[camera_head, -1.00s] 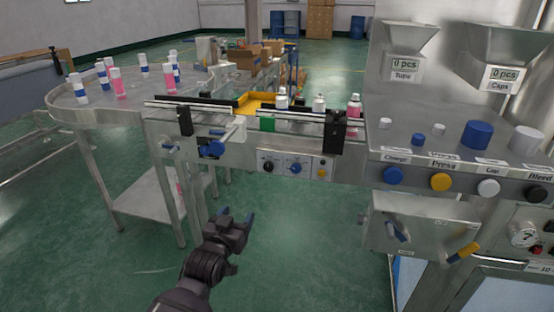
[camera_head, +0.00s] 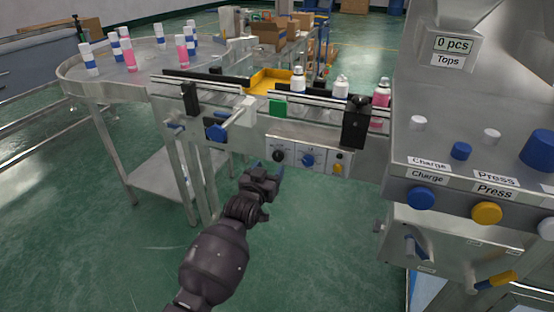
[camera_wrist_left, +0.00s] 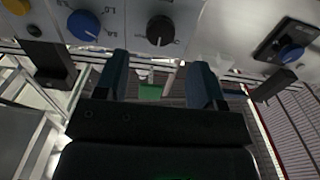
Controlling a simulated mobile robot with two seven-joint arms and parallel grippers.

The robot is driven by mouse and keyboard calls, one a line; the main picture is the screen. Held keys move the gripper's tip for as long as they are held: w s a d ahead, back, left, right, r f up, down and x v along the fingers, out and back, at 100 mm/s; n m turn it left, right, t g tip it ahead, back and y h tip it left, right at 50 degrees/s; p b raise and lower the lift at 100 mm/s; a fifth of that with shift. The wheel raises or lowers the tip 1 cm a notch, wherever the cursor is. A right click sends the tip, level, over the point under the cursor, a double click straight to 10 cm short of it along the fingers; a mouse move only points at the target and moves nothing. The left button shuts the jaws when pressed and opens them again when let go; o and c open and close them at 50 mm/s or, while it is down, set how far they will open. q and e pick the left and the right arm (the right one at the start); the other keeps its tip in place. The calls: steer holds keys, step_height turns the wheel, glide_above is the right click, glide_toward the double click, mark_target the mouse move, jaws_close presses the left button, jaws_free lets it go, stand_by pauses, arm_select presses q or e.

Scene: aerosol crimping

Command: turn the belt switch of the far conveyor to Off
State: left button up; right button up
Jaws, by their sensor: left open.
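The conveyor (camera_head: 270,107) has a front control panel with a black knob (camera_head: 279,156), a blue knob (camera_head: 307,160) and a yellow button. Their labels are too small to read, so I cannot tell for sure which is the belt switch. My left gripper (camera_head: 266,167) is open and empty, just in front of and below the black knob. In the left wrist view, the black knob (camera_wrist_left: 160,30) appears beyond the gap between the two open fingers (camera_wrist_left: 158,78), apart from them. The blue knob (camera_wrist_left: 83,25) is left of it there. My right gripper is not in view.
A round steel table (camera_head: 75,72) with several bottles stands at the left. The machine console with Charge (camera_head: 421,198) and Press (camera_head: 486,212) buttons is at the right. Open green floor lies below the panel.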

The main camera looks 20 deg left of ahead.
mark_target(277, 156)
arm_select(q)
steer(key=w+b, duration=0.1)
steer(key=w, duration=0.4)
steer(key=shift+w+d+f, duration=0.1)
steer(key=shift+f, duration=0.05)
steer(key=shift+w, duration=0.45)
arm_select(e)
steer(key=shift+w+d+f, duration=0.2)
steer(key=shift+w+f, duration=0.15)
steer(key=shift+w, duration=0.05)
arm_select(q)
steer(key=shift+c, duration=0.2)
steer(key=c, duration=0.9)
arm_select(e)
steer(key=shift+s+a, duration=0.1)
